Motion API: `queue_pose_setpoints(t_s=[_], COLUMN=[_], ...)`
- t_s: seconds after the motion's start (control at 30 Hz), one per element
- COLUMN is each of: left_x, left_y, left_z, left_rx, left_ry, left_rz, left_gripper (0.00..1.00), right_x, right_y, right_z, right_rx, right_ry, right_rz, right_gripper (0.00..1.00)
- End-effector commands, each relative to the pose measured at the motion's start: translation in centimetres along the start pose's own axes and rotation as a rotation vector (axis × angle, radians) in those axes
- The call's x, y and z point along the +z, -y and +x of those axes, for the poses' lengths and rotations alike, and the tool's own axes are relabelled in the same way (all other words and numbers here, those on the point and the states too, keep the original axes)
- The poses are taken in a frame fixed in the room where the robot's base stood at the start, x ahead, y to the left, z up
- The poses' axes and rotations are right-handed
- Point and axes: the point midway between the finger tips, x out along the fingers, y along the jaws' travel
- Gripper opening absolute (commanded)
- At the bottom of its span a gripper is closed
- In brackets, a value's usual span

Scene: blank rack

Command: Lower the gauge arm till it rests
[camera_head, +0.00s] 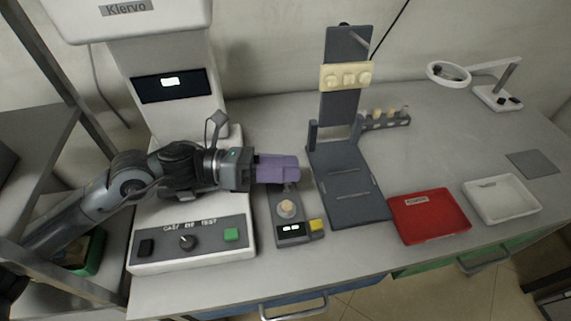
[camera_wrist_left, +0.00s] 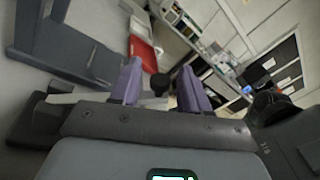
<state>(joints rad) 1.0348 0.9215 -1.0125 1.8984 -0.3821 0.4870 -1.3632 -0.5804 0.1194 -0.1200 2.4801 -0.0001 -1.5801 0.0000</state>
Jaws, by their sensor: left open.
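The gauge (camera_head: 291,231) is a small dark grey unit on the bench, with a lit display and a yellow button (camera_head: 316,225). A round tan piece (camera_head: 287,208) sits on its plate. My left gripper (camera_head: 298,169) has purple fingers and is over the back of the gauge, hiding much of its upper part and arm. In the left wrist view its fingers are apart, with a dark round knob (camera_wrist_left: 159,83) showing between them. A pale bar crosses behind the finger bases. I cannot tell whether the fingers touch the gauge arm. My right gripper is out of view.
A dark upright stand (camera_head: 347,200) holds a cream block (camera_head: 345,76) right of the gauge. A red tray (camera_head: 429,217) and a white tray (camera_head: 501,198) lie further right. The Klervo machine (camera_head: 190,247) stands at left, under my arm.

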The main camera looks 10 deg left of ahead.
Motion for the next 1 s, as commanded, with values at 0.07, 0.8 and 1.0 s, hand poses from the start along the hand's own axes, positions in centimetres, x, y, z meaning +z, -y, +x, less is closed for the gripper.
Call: queue_pose_setpoints(t_s=[0.07,0.8,1.0], left_x=[0.1,0.0,0.0], left_y=[0.0,0.0,0.0], left_z=[-0.9,-7.1,-7.0], left_rx=[0.004,0.002,0.002], left_ry=[0.001,0.0,0.0], left_rz=[-0.001,0.001,0.0], left_gripper=[0.46,0.46,0.29], right_x=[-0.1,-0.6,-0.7], right_y=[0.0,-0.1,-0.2], right_z=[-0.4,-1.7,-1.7], right_rx=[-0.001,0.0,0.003], right_ry=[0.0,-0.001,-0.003], right_rz=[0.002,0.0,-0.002], right_gripper=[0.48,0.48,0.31])
